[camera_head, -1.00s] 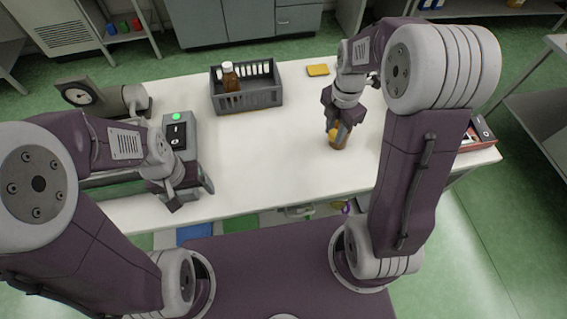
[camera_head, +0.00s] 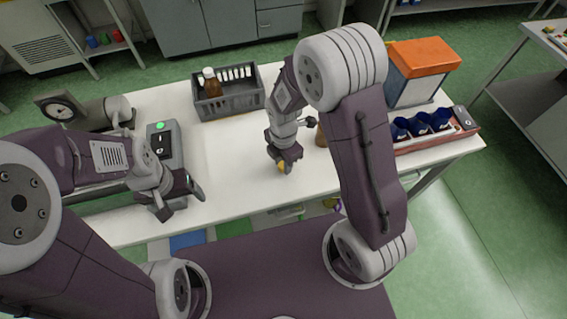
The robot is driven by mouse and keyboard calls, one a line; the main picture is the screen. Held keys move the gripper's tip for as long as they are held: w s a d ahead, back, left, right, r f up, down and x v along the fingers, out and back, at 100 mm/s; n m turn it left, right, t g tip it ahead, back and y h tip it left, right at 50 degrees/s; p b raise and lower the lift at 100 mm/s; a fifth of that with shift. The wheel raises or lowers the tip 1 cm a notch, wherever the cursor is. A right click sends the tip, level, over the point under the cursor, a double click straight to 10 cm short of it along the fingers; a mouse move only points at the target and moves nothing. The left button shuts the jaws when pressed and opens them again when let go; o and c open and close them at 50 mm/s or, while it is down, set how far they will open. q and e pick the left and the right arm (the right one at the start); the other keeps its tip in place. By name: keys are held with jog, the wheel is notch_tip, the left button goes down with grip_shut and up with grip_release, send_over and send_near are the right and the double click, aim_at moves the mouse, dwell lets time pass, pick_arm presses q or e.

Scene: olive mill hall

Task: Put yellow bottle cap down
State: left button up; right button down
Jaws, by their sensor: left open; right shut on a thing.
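The yellow bottle cap (camera_head: 282,167) shows between the fingertips of my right gripper (camera_head: 284,166), which is shut on it. The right gripper points down over the front middle of the white table (camera_head: 228,172); I cannot tell whether the cap touches the tabletop. An amber bottle (camera_head: 321,137) stands right of that gripper, mostly hidden behind my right arm. My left gripper (camera_head: 180,201) is open and empty near the table's front left, in front of the grey device with a green light (camera_head: 161,144).
A dark grey crate (camera_head: 228,102) with a white-capped amber bottle (camera_head: 211,82) and several white items stands at the back. A dial device (camera_head: 62,110) is at the left. An orange-topped box (camera_head: 423,58) and a red tray with blue cups (camera_head: 458,137) stand right. The table's middle is clear.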

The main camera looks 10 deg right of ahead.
jog(key=shift+w+f, duration=0.15)
jog(key=shift+f, duration=0.25)
jog(key=shift+f, duration=0.15)
jog(key=c, duration=1.2)
grip_release()
jog(key=shift+o, duration=0.5)
